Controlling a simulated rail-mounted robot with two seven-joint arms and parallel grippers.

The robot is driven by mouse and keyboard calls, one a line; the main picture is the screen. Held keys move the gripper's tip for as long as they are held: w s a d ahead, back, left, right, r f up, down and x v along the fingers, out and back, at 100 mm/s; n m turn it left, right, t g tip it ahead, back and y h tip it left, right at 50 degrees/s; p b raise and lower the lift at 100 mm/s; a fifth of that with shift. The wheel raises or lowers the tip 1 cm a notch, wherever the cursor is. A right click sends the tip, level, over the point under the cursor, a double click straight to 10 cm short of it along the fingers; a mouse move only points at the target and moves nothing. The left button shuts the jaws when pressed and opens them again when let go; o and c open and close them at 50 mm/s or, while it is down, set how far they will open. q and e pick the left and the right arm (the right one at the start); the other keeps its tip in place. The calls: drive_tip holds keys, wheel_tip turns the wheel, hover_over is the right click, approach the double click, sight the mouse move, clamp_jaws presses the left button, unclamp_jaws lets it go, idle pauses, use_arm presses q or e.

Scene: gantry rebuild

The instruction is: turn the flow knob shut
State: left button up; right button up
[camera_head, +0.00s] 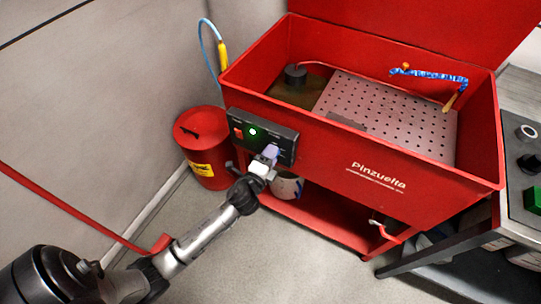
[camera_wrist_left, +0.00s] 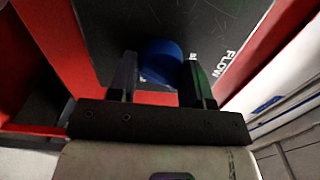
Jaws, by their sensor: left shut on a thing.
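The flow knob (camera_wrist_left: 162,60) is blue and round and shows in the left wrist view between my gripper's two dark fingers. It sits on a dark control panel (camera_head: 285,142) on the front of the red parts washer, beside the printed word FLOW. My left gripper (camera_head: 270,152) is at the right part of this panel and is shut on the knob; it also shows in the left wrist view (camera_wrist_left: 160,85). In the head view the gripper covers most of the knob. The knob's turn position cannot be told. My right gripper is not in view.
The red washer (camera_head: 340,170) has a perforated tray (camera_head: 385,115) and a blue-white hose (camera_head: 428,73) inside. A green light (camera_head: 252,132) and a red switch (camera_head: 238,133) are left of my gripper. A red bin (camera_head: 205,150) stands left. A bench (camera_head: 520,195) stands right.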

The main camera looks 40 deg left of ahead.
use_arm(q)
drive_tip(key=n, duration=0.3)
drive_tip(key=shift+r+p, duration=0.1)
drive_tip(key=shift+p, duration=0.3)
drive_tip(key=shift+n+p, duration=0.45)
drive_tip(key=shift+n, duration=1.35)
drive_tip(key=o, duration=0.9)
drive_tip(key=shift+s, duration=0.1)
drive_tip(key=p+v, duration=0.2)
drive_tip(key=v, duration=1.1)
drive_tip(key=shift+s, duration=0.3)
